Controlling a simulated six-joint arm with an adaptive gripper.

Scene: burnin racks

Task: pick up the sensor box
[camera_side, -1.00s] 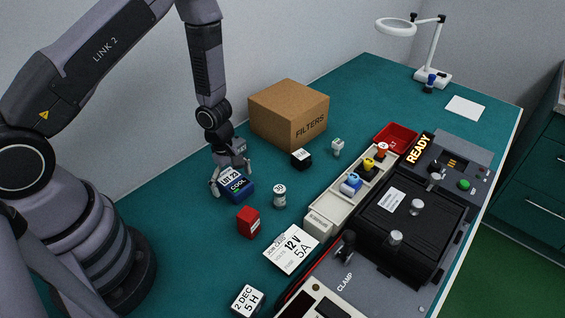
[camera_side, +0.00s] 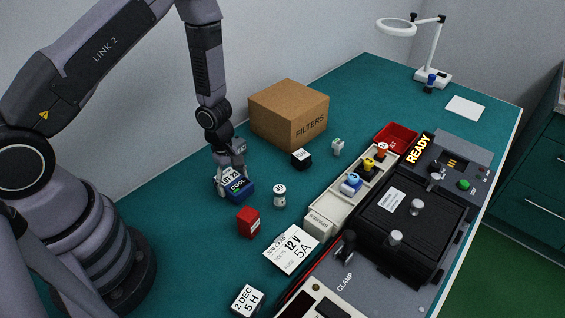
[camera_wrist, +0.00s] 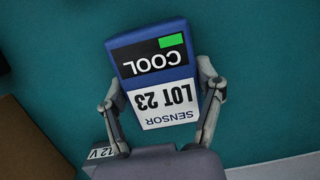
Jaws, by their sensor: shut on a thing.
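The sensor box (camera_side: 238,187) is a blue box with a white "LOT 23" label and a dark "COOL" display, on the teal table left of centre in the side view. In the wrist view the sensor box (camera_wrist: 150,62) shows its label, "COOL" text and a green patch, upside down. My gripper (camera_side: 229,183) is down at the box. In the wrist view my gripper (camera_wrist: 162,95) has one finger on each side of the box's labelled end, shut on it. In the side view I cannot tell any gap between box and table.
A red block (camera_side: 248,222) and a small white-labelled cylinder (camera_side: 280,195) stand close to the box. The cardboard FILTERS box (camera_side: 290,115) is behind it. A "12 V 5A" card (camera_side: 292,248) lies in front. The tray (camera_side: 345,207) and the clamp fixture (camera_side: 410,225) are on the right.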

